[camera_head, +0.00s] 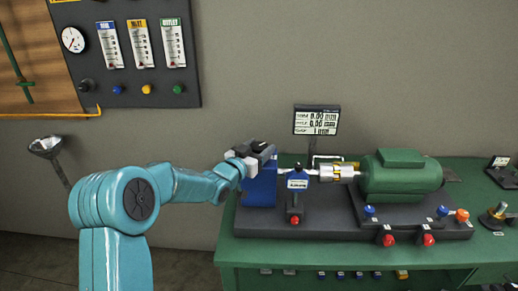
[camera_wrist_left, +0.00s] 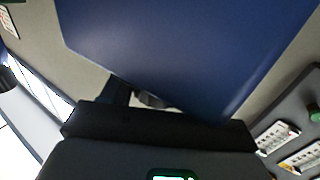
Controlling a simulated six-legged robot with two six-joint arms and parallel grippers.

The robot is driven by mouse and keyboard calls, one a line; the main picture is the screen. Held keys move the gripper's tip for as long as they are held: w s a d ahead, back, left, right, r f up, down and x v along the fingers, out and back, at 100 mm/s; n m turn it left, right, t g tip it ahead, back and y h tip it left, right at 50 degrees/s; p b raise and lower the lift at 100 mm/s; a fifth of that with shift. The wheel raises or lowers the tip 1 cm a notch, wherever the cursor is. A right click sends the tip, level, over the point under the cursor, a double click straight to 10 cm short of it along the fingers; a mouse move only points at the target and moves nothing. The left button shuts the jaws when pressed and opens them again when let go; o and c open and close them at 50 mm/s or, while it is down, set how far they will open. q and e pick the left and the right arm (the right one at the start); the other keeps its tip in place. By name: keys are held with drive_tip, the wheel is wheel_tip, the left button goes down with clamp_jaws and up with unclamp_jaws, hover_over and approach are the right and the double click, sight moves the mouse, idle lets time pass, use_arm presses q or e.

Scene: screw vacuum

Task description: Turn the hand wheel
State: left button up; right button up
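A machine with a blue housing (camera_head: 259,187) stands at the left end of the green bench. My left gripper (camera_head: 262,151), dark and pale, is at the upper left of this housing. In the left wrist view the blue housing (camera_wrist_left: 180,55) fills the upper middle, close in front of the dark gripper part (camera_wrist_left: 155,128). A small dark rounded piece (camera_wrist_left: 150,99) shows between them; I cannot tell whether it belongs to the hand wheel. No hand wheel shows clearly in either view. I cannot tell whether the left gripper is open or touches anything. My right gripper is not in view.
The green bench (camera_head: 240,250) carries a shaft coupling (camera_head: 338,172), a green motor (camera_head: 402,175), a small display (camera_head: 316,121) and several coloured knobs. A gauge panel (camera_head: 130,55) hangs on the wall at upper left. A metal funnel (camera_head: 46,146) stands left of my arm.

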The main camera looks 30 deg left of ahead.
use_arm(q)
drive_tip(key=c, duration=0.4)
drive_tip(key=shift+o, duration=0.2)
drive_tip(key=n+y+b, duration=0.1)
drive_tip(key=b, duration=0.2)
drive_tip(key=n+y+b, duration=0.1)
drive_tip(key=y+b, duration=0.1)
drive_tip(key=b, duration=0.1)
drive_tip(key=shift+d+f, duration=0.15)
drive_tip(key=shift+f, duration=0.15)
drive_tip(key=shift+r+n+g+y, duration=0.1)
drive_tip(key=shift+n+g+y, duration=0.25)
drive_tip(key=shift+y, duration=0.35)
drive_tip(key=shift+r+n+y, duration=0.15)
drive_tip(key=shift+n+y, duration=0.2)
drive_tip(key=shift+y, duration=0.05)
drive_tip(key=shift+r+n+g+y+p, duration=0.25)
drive_tip(key=shift+n+g+y+p, duration=0.5)
drive_tip(key=shift+y, duration=0.45)
drive_tip(key=n+g+y+p, duration=0.1)
drive_tip(key=n+y, duration=0.1)
drive_tip(key=shift+g+y+p, duration=0.3)
drive_tip(key=shift+y+p, duration=0.1)
drive_tip(key=shift+f+n+g+y+p, duration=0.1)
drive_tip(key=shift+n+g+y+p, duration=0.5)
drive_tip(key=shift+n+g+y, duration=0.3)
